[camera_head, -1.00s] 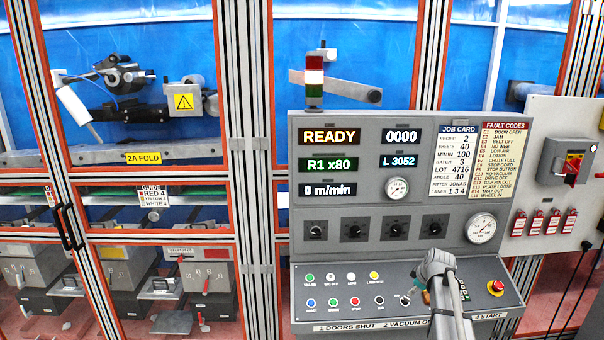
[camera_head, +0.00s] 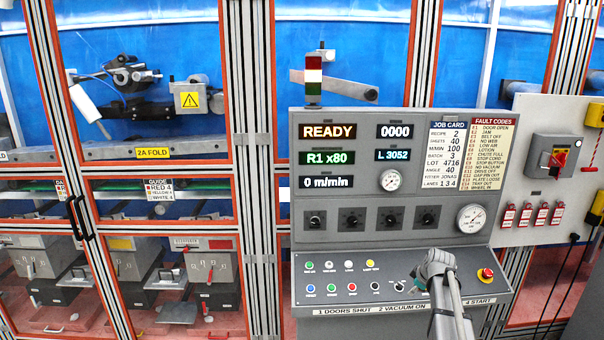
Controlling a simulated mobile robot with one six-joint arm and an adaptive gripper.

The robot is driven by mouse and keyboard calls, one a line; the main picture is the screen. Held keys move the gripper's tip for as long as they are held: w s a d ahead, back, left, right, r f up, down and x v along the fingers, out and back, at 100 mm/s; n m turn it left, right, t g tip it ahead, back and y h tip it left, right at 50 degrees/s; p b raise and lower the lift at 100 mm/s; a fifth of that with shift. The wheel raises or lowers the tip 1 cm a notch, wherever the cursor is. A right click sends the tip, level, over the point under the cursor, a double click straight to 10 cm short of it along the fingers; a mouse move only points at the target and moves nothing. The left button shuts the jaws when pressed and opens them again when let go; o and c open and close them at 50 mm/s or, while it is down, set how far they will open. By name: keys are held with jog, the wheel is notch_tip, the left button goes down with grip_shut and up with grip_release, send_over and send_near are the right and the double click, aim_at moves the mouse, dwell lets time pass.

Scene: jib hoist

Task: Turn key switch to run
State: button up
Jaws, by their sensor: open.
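A grey control console (camera_head: 400,258) stands right of centre, with several small buttons and dark round switches on its sloped panel. A dark round control with a pale mark (camera_head: 399,287) sits at the right end of the lower row. It may be the key switch, but its label and position are too small to read. My gripper (camera_head: 416,281) is over the right part of the panel, just right of this control. It is open, and nothing shows held. Its fingertips are small, and I cannot tell whether they touch anything. My gripper and arm hide part of the panel.
A red emergency stop button (camera_head: 486,274) sits right of my arm on the panel. Several black knobs (camera_head: 390,219) and a gauge (camera_head: 471,218) are above. The display reads READY (camera_head: 327,131). A red-handled switch (camera_head: 556,158) is on the right cabinet. Glazed doors stand left.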

jog(key=s+a+f+m+g+b, duration=0.1)
jog(key=s+a+f+m+b, duration=0.2)
jog(key=s+a, duration=0.3)
jog(key=s+a+f+m+g+b, duration=0.2)
jog(key=s+a+f, duration=0.3)
jog(key=s, duration=0.7)
jog(key=s+a+f+m+g+h+b, duration=0.1)
jog(key=s+a+f+m+b, duration=0.3)
jog(key=s+a, duration=0.5)
jog(key=shift+m+g+b, duration=0.4)
jog(key=shift+g+b, duration=0.1)
jog(key=shift+g, duration=0.2)
jog(key=shift+a, duration=0.1)
